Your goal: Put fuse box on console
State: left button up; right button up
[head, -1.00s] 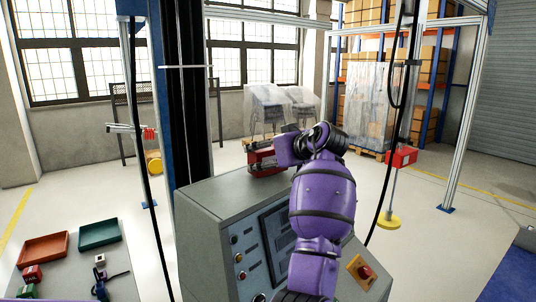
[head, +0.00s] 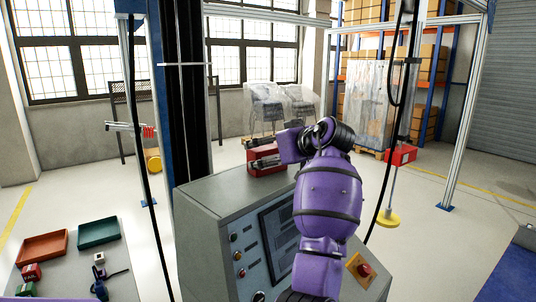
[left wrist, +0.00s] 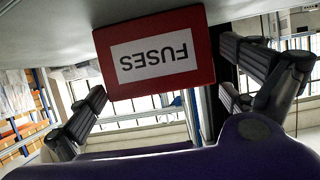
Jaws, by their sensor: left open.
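The fuse box (head: 268,170) is a red box on the back part of the grey console's (head: 211,192) top. In the left wrist view the fuse box (left wrist: 155,55) appears upside down, with a white FUSES label, against the grey console top. My left gripper (head: 262,153) is open at the fuse box. In the left wrist view its fingers (left wrist: 165,82) are spread to both sides of the box, with a visible gap at least on the left. My arm hides part of the console's right side. My right gripper is not in view.
Orange-brown (head: 43,247) and green (head: 98,232) trays stand on a table at lower left, with small red and green boxes near them. A red box (head: 400,155) hangs on a pole right of the console. Console top left of the fuse box is clear.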

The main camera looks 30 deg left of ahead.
pick_arm(q)
jog(key=v, duration=1)
jog(key=shift+d+b, duration=0.2)
jog(key=shift+b, duration=0.25)
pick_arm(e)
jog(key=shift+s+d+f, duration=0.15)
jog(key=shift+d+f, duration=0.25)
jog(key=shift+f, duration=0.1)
pick_arm(q)
jog(key=shift+s, duration=0.1)
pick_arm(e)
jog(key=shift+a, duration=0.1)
pick_arm(q)
jog(key=shift+f, duration=0.1)
